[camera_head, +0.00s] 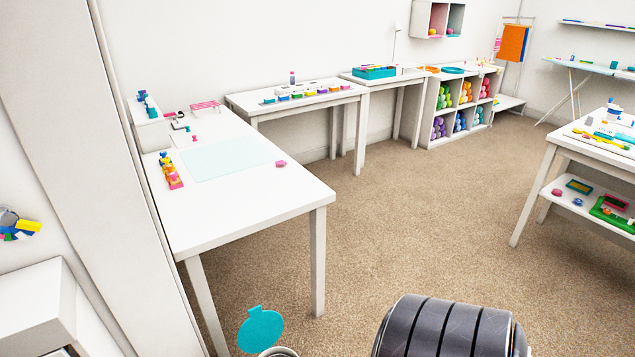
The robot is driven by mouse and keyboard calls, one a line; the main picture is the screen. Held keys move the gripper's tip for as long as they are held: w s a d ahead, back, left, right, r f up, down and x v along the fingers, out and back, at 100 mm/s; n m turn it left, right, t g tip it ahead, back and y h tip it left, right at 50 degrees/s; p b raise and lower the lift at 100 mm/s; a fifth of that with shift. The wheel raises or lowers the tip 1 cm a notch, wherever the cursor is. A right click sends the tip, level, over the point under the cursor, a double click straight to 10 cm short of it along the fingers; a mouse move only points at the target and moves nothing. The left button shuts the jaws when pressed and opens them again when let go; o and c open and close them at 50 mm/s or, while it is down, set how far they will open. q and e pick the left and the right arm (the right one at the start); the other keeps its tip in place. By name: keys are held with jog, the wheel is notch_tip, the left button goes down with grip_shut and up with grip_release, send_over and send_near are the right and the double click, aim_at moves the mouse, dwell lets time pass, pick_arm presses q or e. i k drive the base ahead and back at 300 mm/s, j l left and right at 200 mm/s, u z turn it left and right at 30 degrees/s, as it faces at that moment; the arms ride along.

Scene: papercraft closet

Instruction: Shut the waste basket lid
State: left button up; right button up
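The waste basket (279,352) stands on the carpet at the bottom edge of the head view, in front of the nearest table. Only part of its pale round rim shows, and the rest of it is cut off by the frame. Its teal round lid (261,331) is open and stands up at the far side of the rim, with a small tab at its top. Neither of my grippers is in view.
A white table (240,215) with craft items stands just beyond the basket, one leg close to the lid. More white tables (300,104) line the back wall. A white shelved table (595,150) stands at right. Carpet (420,220) in the middle is clear.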

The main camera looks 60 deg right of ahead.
aim_at(260, 331)
jog(key=l+z, duration=0.1)
jog(key=z, duration=1.25)
